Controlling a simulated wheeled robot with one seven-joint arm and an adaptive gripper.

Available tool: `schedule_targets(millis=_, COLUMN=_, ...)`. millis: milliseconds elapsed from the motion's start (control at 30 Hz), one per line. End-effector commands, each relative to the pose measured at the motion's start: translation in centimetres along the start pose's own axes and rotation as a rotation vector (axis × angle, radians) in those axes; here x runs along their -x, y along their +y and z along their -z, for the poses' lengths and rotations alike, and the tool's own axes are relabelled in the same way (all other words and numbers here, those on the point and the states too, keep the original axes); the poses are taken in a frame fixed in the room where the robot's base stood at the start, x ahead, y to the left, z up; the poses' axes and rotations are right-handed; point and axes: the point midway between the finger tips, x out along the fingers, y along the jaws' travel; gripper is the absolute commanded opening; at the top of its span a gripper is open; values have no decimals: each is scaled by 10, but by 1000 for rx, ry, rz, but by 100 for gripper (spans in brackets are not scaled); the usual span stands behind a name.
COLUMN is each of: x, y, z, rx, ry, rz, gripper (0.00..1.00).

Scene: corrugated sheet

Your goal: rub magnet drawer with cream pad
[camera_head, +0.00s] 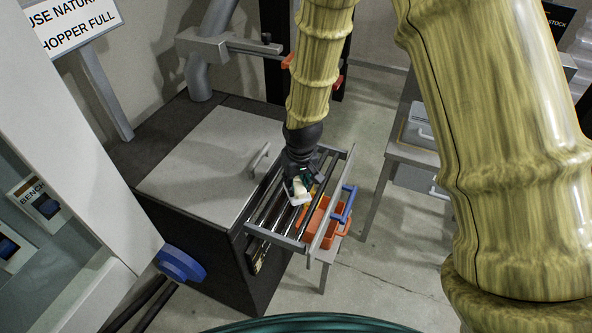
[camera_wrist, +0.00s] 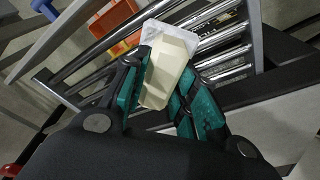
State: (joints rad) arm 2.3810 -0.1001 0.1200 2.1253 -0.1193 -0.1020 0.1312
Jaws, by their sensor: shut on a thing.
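My gripper (camera_head: 297,184) is over the magnet drawer (camera_head: 280,240), pointing down. In the wrist view my gripper (camera_wrist: 164,98) has its two green-padded fingers closed on the cream pad (camera_wrist: 168,72). The cream pad (camera_head: 300,191) has a cream grip and a whitish flat face. The drawer is pulled out of the dark cabinet and has several shiny metal bars, which also show in the wrist view (camera_wrist: 98,50). The pad is above or against the bars; I cannot tell whether it touches them. A blue handle (camera_head: 349,203) is on the drawer's front plate.
An orange bin (camera_head: 326,232) stands on a small stand under the drawer's front. The dark cabinet has a grey lid (camera_head: 215,160) with a handle. A grey table (camera_head: 412,140) stands to the right.

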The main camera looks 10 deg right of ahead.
Motion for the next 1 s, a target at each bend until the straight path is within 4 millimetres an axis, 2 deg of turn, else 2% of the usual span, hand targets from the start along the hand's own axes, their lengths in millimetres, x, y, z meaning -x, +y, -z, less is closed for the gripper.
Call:
schedule_targets(millis=33, x=9, y=0, z=2, rx=1, ry=1, rz=0, gripper=6)
schedule_targets(millis=300, x=30, y=-1, z=5, rx=2, ry=1, rz=0, gripper=6)
schedule_targets(millis=1000, x=34, y=2, z=10, rx=-18, ry=2, rz=-6, gripper=6)
